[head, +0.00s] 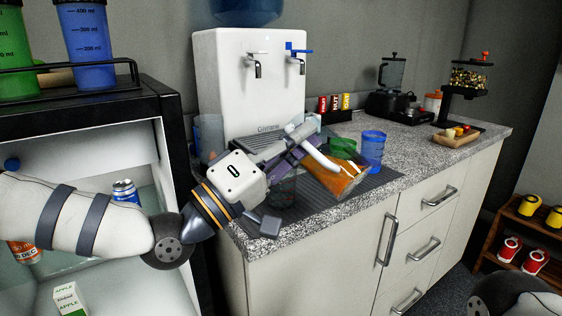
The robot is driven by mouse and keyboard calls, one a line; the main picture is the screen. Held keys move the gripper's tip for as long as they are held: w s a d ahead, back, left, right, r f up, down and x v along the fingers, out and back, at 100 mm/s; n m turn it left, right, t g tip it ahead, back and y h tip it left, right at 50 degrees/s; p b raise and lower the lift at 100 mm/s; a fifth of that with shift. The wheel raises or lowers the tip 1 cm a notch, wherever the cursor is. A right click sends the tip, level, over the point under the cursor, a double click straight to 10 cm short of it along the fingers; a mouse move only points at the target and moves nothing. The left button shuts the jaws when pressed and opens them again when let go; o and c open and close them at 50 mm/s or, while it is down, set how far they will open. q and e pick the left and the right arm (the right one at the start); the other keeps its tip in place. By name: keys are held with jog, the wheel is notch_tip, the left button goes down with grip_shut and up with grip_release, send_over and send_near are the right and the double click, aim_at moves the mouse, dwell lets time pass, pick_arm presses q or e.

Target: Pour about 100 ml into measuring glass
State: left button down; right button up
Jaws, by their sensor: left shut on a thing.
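My left gripper (306,146) reaches over the counter in front of the white water dispenser. It is shut on a tilted clear container with orange liquid (337,182), gripped near its pale handle. I cannot tell whether any liquid is flowing. My right gripper is not in view.
A blue cup (373,149) stands just right of the container. The water dispenser (222,80) is behind.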

pick_arm(q)
jog(key=shift+w+f+n, duration=0.1)
jog(key=shift+f+n, duration=0.05)
jog(key=shift+n, duration=0.15)
jog(key=shift+a+t, duration=0.15)
jog(key=shift+t, duration=0.25)
jog(key=shift+n, duration=0.5)
jog(key=shift+w+a+n, duration=0.1)
jog(key=shift+n, duration=0.2)
jog(key=shift+w+a+n+t+y, duration=0.1)
jog(key=shift+a+n+t+y, duration=0.05)
jog(key=shift+n+t+y, duration=0.2)
jog(key=shift+w+a+r+n+t+y, duration=0.2)
jog(key=shift+n+t+y, duration=0.05)
jog(key=shift+n+t, duration=0.1)
jog(key=shift+w+a+r+n+t+y, duration=0.15)
jog(key=shift+a+r+n+t, duration=0.1)
jog(key=shift+n, duration=0.35)
jog(key=shift+w+a+r+n+t+y, duration=0.15)
jog(key=shift+n+t, duration=0.1)
jog(key=shift+n, duration=0.35)
